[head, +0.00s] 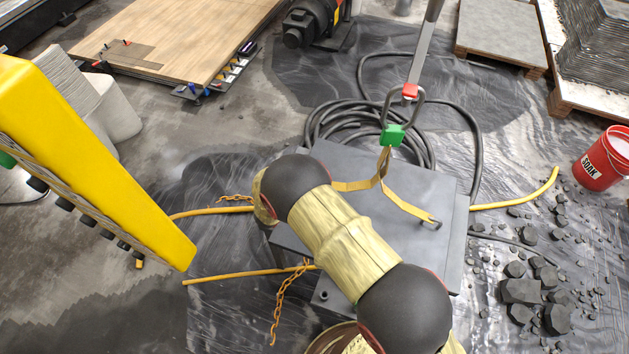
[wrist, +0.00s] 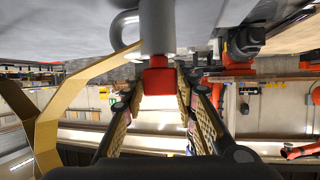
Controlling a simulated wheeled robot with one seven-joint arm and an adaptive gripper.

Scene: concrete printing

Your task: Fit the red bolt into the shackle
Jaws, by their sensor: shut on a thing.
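In the wrist view my gripper (wrist: 159,88) has its two fingers closed on the sides of the red bolt (wrist: 158,76). The bolt's red head is between the fingertips, and a thick grey shank (wrist: 157,28) runs up from it. A curved grey loop (wrist: 120,32), possibly the shackle, shows just left of the shank. I cannot tell whether the shank passes through it. In the head view my arm covers my gripper, the bolt and any shackle near them. A yellow strap (wrist: 75,78) runs down the left of the wrist view.
In the head view a grey slab (head: 430,180) lies under my arm, with a yellow sling (head: 405,205) and green fitting (head: 392,135) above it. Orange chains (head: 290,295), a black hose (head: 345,115) and rubble (head: 530,290) surround it. A red bucket (head: 602,160) stands right.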

